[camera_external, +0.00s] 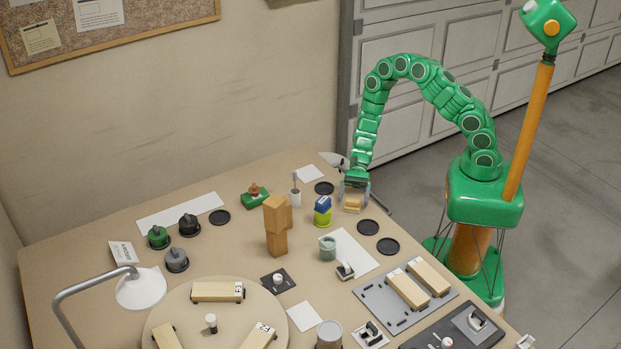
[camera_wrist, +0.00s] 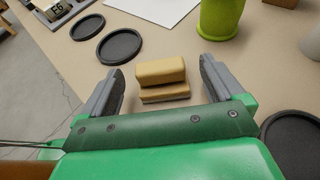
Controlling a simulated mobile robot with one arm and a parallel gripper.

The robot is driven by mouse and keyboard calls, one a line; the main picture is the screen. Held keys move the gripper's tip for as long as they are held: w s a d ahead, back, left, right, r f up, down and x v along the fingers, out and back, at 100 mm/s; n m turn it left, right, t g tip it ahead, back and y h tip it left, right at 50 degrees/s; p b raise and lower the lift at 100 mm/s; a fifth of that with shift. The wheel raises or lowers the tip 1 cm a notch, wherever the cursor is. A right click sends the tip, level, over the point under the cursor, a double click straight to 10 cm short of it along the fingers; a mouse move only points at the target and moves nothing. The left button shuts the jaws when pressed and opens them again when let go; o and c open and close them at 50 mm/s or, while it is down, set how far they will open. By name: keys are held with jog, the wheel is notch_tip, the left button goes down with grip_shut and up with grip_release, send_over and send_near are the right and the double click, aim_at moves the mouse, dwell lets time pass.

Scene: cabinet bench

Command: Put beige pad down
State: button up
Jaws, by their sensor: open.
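The beige pad (camera_wrist: 160,71) is a small block with a tan top and a darker, layered lower part. It lies on the bench in the wrist view, between and a little beyond my open fingers. My gripper (camera_wrist: 161,82) has one grey finger on each side of it, with gaps showing on both sides. In the external view the pad (camera_external: 352,205) is at the bench's right edge area, just below my gripper (camera_external: 354,190). Whether its underside lies fully flat on the bench is hard to tell.
Black round discs (camera_external: 368,227) lie close to the pad, another disc (camera_external: 324,188) behind it. A lime-green cup (camera_wrist: 220,18) with a blue-topped item (camera_external: 322,204) stands beside it. A wooden block tower (camera_external: 277,225) stands farther left. Bare bench surrounds the pad.

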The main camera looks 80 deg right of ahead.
jog(key=shift+v, duration=3.95)
jog(key=s+a+r+n+g+h, duration=0.25)
jog(key=s+r+n, duration=0.4)
jog(key=r, duration=0.35)
jog(key=s+a+r+n+g+h, duration=0.1)
jog(key=s+r+n+g+h, duration=0.15)
jog(key=s+r+n, duration=0.4)
jog(key=s+d+r+n+t+h, duration=0.1)
jog(key=s+d+r+h, duration=0.3)
jog(key=s, duration=0.5)
jog(key=s+d+r+n+t+h, duration=0.2)
jog(key=s+d+r+n+h, duration=0.2)
jog(key=s+r, duration=0.5)
jog(key=d, duration=0.2)
jog(key=shift+s+d+r+h, duration=0.2)
jog(key=shift+d+r+h, duration=0.1)
jog(key=shift+d, duration=0.1)
